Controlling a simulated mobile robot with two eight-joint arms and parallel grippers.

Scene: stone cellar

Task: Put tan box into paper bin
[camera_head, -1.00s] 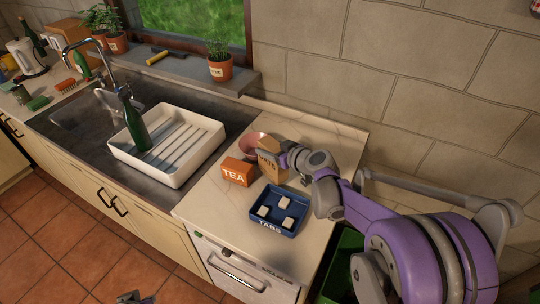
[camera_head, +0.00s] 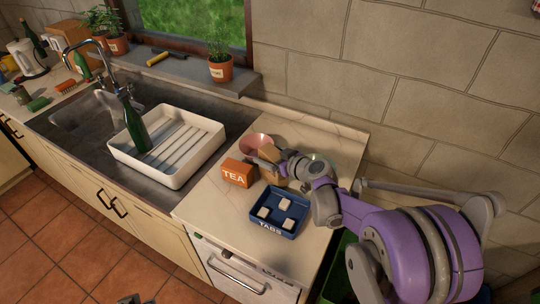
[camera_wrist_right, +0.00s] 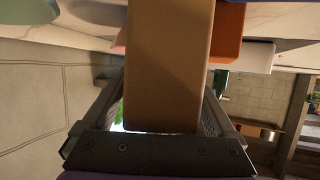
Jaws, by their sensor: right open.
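The tan box (camera_head: 269,166) stands on the counter beside the orange TEA box, partly hidden by my right gripper (camera_head: 272,158). In the right wrist view the tan box (camera_wrist_right: 168,65) fills the space between the two fingers. The jaws are open around it, and I cannot tell whether either finger touches it. A green bin (camera_head: 338,268), perhaps the paper bin, shows partly below the counter's right end, mostly hidden by my right arm. A small dark piece at the bottom edge looks like my left gripper (camera_head: 130,299); its jaws cannot be made out.
The orange TEA box (camera_head: 237,173) stands close left of the tan box. A blue TABS tray (camera_head: 279,228) with white blocks lies in front. A pink bowl (camera_head: 256,141) is behind. A white drying rack (camera_head: 190,174) with a green bottle (camera_head: 134,125) is at the sink.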

